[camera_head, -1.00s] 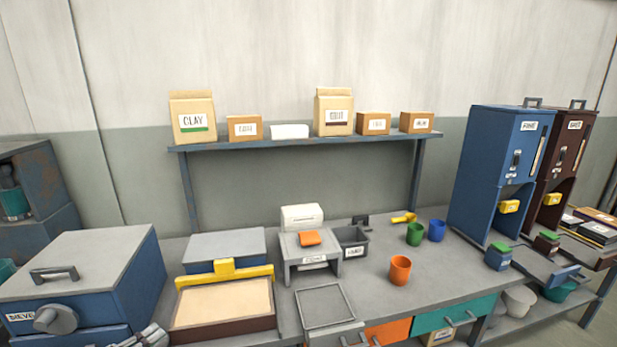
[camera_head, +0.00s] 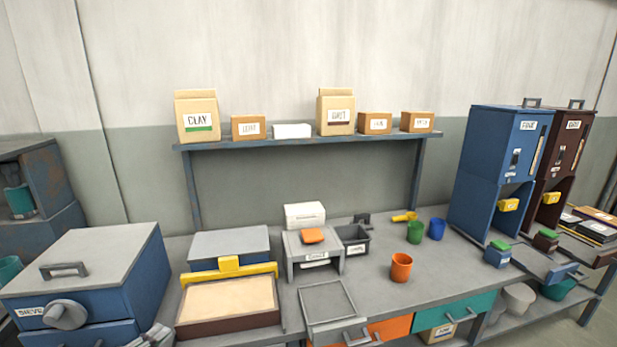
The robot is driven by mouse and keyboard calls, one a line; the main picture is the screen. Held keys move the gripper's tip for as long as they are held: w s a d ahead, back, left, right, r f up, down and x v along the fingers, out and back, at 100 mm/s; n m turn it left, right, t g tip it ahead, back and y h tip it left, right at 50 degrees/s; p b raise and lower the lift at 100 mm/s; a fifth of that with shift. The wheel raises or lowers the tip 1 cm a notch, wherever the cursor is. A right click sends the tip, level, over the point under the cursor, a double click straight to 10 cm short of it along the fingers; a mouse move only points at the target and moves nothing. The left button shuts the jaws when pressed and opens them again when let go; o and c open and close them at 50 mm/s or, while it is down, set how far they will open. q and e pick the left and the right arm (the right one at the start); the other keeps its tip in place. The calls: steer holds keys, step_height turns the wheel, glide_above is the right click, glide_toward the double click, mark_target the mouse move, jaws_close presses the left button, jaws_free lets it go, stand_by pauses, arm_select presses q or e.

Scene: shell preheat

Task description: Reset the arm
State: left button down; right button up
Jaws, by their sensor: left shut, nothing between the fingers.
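My left gripper (camera_head: 157,337) shows only in part at the bottom edge of the head view, in front of the blue SIEVE box (camera_head: 88,282). Its grey fingers are shut and hold nothing. It is apart from the sand tray (camera_head: 228,322) just to its right. The rest of the left arm is below the picture. My right gripper is not in view.
On the bench, a yellow bar (camera_head: 229,270) lies across the sand tray. A grey stand (camera_head: 314,258), an orange cup (camera_head: 401,267), a green cup (camera_head: 415,232) and a blue cup (camera_head: 437,229) stand to the right. Tall blue (camera_head: 497,165) and brown dispensers (camera_head: 560,165) stand at far right.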

arm_select(q)
steer(key=s+d+f+n+g+y, duration=0.7)
steer(key=s+d+f+n+y, duration=0.15)
steer(key=n, duration=0.75)
steer(key=s+d+r+n+g+h, duration=0.25)
steer(key=s+d+g, duration=0.35)
steer(key=s+d, duration=0.55)
steer(key=s+a+f+y, duration=0.1)
steer(key=s+a+f, duration=0.1)
steer(key=f, duration=1.5)
steer(key=s+a+f, duration=0.1)
steer(key=a+f, duration=0.1)
steer(key=f, duration=1.5)
steer(key=s+a+f+g, duration=0.1)
steer(key=s+a+f, duration=0.3)
steer(key=s+f, duration=0.5)
steer(key=s+a+f, duration=0.3)
steer(key=s+f, duration=0.7)
steer(key=s, duration=0.1)
steer(key=shift+s+a+g+y, duration=0.35)
steer(key=shift+s+g+y, duration=0.05)
